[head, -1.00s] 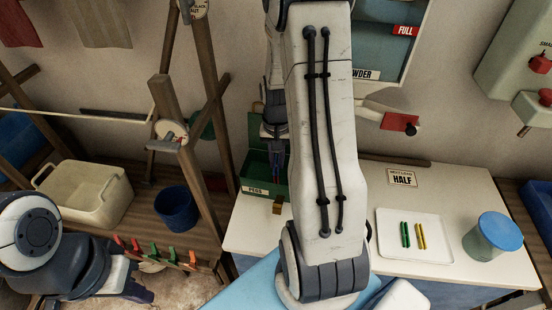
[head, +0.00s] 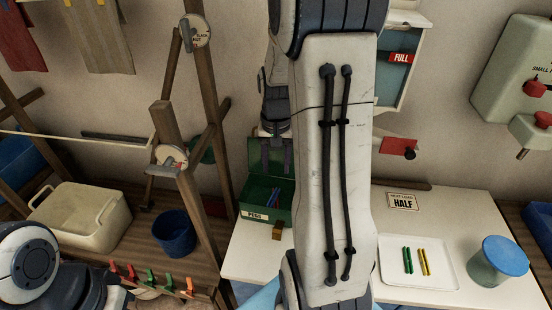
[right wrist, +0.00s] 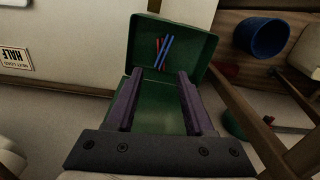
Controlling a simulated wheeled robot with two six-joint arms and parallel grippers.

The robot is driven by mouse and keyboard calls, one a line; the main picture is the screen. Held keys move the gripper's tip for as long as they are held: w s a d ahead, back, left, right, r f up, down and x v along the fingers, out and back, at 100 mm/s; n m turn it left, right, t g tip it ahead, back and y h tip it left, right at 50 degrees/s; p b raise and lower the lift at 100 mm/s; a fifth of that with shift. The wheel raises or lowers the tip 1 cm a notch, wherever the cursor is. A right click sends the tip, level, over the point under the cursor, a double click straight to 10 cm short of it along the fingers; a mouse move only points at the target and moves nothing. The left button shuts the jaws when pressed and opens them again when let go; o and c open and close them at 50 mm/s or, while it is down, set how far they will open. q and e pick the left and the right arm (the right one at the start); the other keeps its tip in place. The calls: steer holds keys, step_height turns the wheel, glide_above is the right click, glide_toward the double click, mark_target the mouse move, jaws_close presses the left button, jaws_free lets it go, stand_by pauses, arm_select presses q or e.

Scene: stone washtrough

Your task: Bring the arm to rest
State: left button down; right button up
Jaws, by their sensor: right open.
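My right gripper (head: 277,156) is open and empty. It hangs above the green box labelled PEGS (head: 283,215), clear of what lies inside. In the right wrist view the two fingers of the right gripper (right wrist: 161,80) stand apart with nothing between them. The blue and red pegs (head: 273,197) lie in the box; they also show in the right wrist view (right wrist: 164,50). My right arm crosses the middle of the head view and hides part of the table. My left arm shows at lower left, but its gripper is not visible.
The white table (head: 459,205) bears a white tray (head: 447,276) with green and yellow pegs, a blue-lidded jar (head: 499,261) and a HALF card (head: 403,201). A cream tub (head: 80,220), a blue bucket (head: 174,232) and a wooden rack (head: 210,130) stand left.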

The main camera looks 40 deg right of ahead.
step_height(320, 180, up, 3)
steer(key=shift+f, duration=0.15)
steer(key=shift+a, duration=0.1)
stand_by(0.3)
steer(key=s+a+f+n+t, duration=0.1)
steer(key=s+a+f+n, duration=0.1)
steer(key=a+n, duration=0.5)
steer(key=s+a+f+n+t, duration=0.1)
steer(key=a+f+n+t, duration=0.15)
steer(key=a, duration=0.95)
steer(key=s+a+r+n+g+y, duration=0.1)
steer(key=s+a+r+n+g, duration=0.2)
steer(key=s+a+r+n, duration=0.3)
steer(key=s+a+n, duration=0.1)
steer(key=s+a, duration=0.4)
steer(key=s, duration=0.2)
steer(key=shift+s+a+r, duration=0.15)
steer(key=shift+a+r, duration=0.05)
steer(key=shift+a, duration=0.15)
steer(key=shift+g, duration=0.25)
